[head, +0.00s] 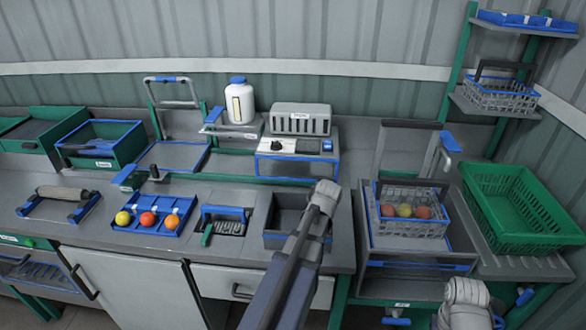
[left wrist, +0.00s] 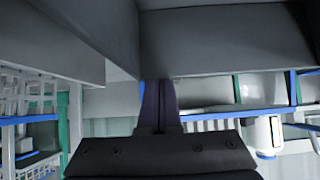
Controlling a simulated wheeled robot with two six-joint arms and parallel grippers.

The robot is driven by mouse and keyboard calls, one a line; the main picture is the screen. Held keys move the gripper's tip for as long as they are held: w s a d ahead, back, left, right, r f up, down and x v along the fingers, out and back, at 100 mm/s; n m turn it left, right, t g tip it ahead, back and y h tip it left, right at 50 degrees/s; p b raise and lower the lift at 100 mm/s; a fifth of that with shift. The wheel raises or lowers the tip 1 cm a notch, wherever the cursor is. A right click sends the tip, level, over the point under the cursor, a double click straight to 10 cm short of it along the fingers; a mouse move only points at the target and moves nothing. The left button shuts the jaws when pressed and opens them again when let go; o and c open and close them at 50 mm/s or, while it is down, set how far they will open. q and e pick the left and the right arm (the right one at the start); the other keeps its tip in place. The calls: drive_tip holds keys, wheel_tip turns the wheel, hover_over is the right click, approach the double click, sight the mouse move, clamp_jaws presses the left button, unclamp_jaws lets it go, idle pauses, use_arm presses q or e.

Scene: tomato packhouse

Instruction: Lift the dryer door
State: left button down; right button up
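What looks like the dryer is the vented grey box (head: 300,118) behind a white control top with a knob (head: 288,145). Below it, a grey front panel with a blue frame (head: 285,170) seems to be the dryer door, down; I cannot be certain. My left gripper (head: 325,192) is at the right of that front, partly covering it. In the left wrist view my left fingers (left wrist: 160,105) look closed together with nothing seen between them. Contact with the door cannot be told. Part of my right arm shows at the lower right; its fingers are not clear.
A grey bin (head: 288,208) lies under my left arm. A tray of tomatoes (head: 152,222) and a grey tool holder (head: 224,220) are to its left. A wire basket (head: 408,228) with tomatoes and a green crate (head: 515,205) stand right. A white bottle (head: 240,102) stands behind.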

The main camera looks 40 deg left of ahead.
use_arm(q)
drive_tip(key=shift+s+d+r, duration=0.1)
drive_tip(key=shift+s+d, duration=0.1)
drive_tip(key=shift+s, duration=0.2)
drive_tip(key=shift+s+r+p, duration=0.1)
drive_tip(key=shift+r+p, duration=0.1)
drive_tip(key=shift+p, duration=0.1)
drive_tip(key=shift+s+d+r, duration=0.2)
drive_tip(key=shift+s+r, duration=0.05)
drive_tip(key=shift+r, duration=0.1)
drive_tip(key=shift+w+a, duration=0.1)
drive_tip(key=shift+w, duration=0.05)
drive_tip(key=shift+r, duration=0.1)
drive_tip(key=shift+s+r+p, duration=0.15)
drive_tip(key=shift+r+p, duration=0.65)
drive_tip(key=shift+p, duration=0.1)
drive_tip(key=shift+s+r+p, duration=0.1)
drive_tip(key=shift+r+p, duration=0.65)
drive_tip(key=shift+p, duration=0.15)
drive_tip(key=shift+r, duration=0.1)
